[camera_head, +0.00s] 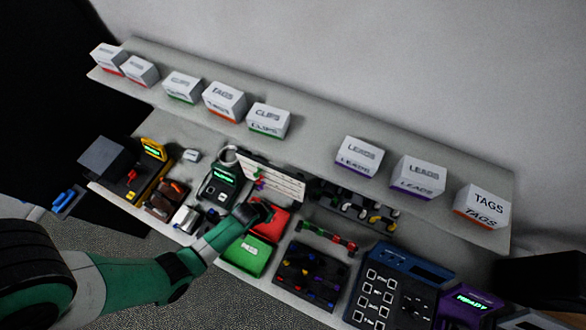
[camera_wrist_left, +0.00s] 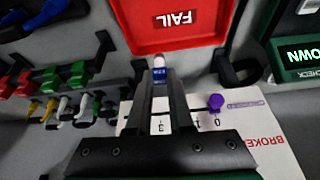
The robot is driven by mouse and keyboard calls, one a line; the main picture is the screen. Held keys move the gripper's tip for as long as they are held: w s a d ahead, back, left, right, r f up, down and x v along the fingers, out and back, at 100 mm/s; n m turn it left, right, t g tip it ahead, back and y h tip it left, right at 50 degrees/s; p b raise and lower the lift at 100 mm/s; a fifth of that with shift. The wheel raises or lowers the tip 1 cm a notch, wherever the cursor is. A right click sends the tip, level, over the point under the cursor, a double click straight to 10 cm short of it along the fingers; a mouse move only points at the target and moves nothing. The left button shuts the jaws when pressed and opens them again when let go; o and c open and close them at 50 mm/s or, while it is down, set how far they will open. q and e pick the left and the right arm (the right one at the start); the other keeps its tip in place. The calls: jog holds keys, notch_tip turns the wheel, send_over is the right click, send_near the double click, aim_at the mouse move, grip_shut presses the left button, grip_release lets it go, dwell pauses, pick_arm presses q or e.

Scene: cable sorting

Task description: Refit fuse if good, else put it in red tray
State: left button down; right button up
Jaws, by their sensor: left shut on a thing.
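My left gripper (camera_head: 259,211) is over the red tray (camera_head: 277,226) in the head view. In the left wrist view its two dark fingers (camera_wrist_left: 160,92) are shut on a small fuse (camera_wrist_left: 160,73) with a blue band and a pale end. The red tray (camera_wrist_left: 181,22), marked FAIL, lies just past the fuse in that view. A tester (camera_head: 219,184) with a lit green screen stands left of the tray; its screen (camera_wrist_left: 305,53) shows "OWN" at the wrist view's right edge, the rest cut off. My right gripper is not visible.
A green tray (camera_head: 244,257) sits in front of the red one. A white card (camera_wrist_left: 262,118) with numbers, "BROKE" lettering and a purple knob (camera_wrist_left: 215,102) lies below the fingers. Racked coloured leads (camera_wrist_left: 68,82) stand left in the wrist view. A shelf of white boxes (camera_head: 225,99) runs behind.

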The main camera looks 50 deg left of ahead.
pick_arm(q)
jog(key=shift+n, duration=0.5)
jog(key=s+f+b, duration=0.1)
jog(key=f, duration=0.1)
jog(key=s+a+f+b, duration=0.1)
jog(key=f+b, duration=0.1)
jog(key=s+f+b, duration=0.1)
jog(key=f, duration=0.1)
jog(key=shift+s+a+f+b, duration=0.1)
jog(key=shift+s+a+b, duration=0.15)
jog(key=shift+a+b, duration=0.05)
jog(key=shift+f+b, duration=0.5)
jog(key=shift+f, duration=0.05)
jog(key=shift+f, duration=0.1)
dwell(0.5)
jog(key=shift+f, duration=0.35)
jog(key=shift+f+b, duration=0.45)
jog(key=shift+b, duration=0.15)
dwell(0.7)
jog(key=c, duration=0.7)
grip_release()
jog(key=shift+c, duration=0.2)
